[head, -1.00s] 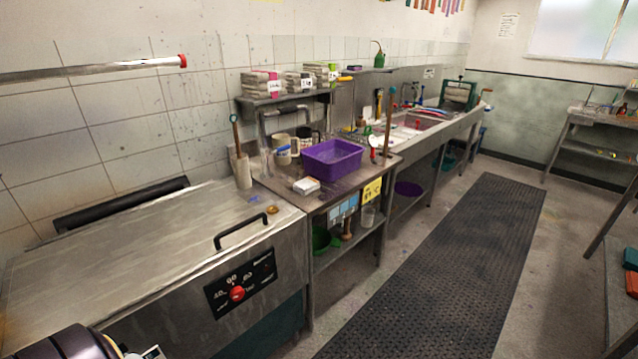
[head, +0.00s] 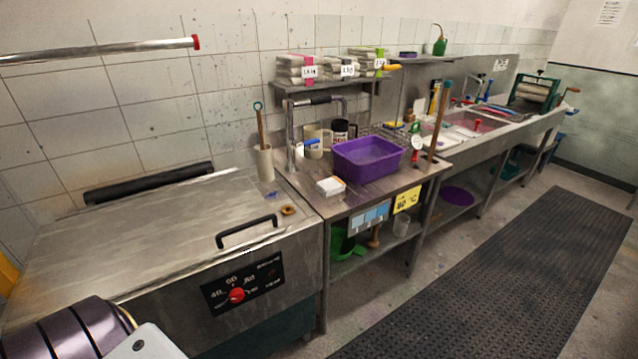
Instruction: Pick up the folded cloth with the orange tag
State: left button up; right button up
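I see no folded cloth with an orange tag in this view. Three stacks of folded pale cloth stand on the wall shelf: one with a pink band (head: 292,66), one with a dark band (head: 332,66) and one with a green band (head: 367,58). Each carries a small white label. Part of my own arm shows at the bottom left. Neither gripper shows.
A steel vat with a closed lid (head: 150,235) fills the left front. A bench beside it holds a purple tub (head: 366,170), a white block (head: 330,186) and mugs. A sink (head: 470,125) lies beyond. The dark floor mat (head: 500,275) is clear.

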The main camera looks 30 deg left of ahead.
aim_at(330, 186)
jog(key=i+l+u, duration=0.15)
jog(key=i+u, duration=0.15)
jog(key=u, duration=0.15)
jog(key=i+l+u, duration=0.25)
jog(key=u, duration=0.2)
jog(key=i+l+u, duration=0.5)
jog(key=l+u, duration=0.15)
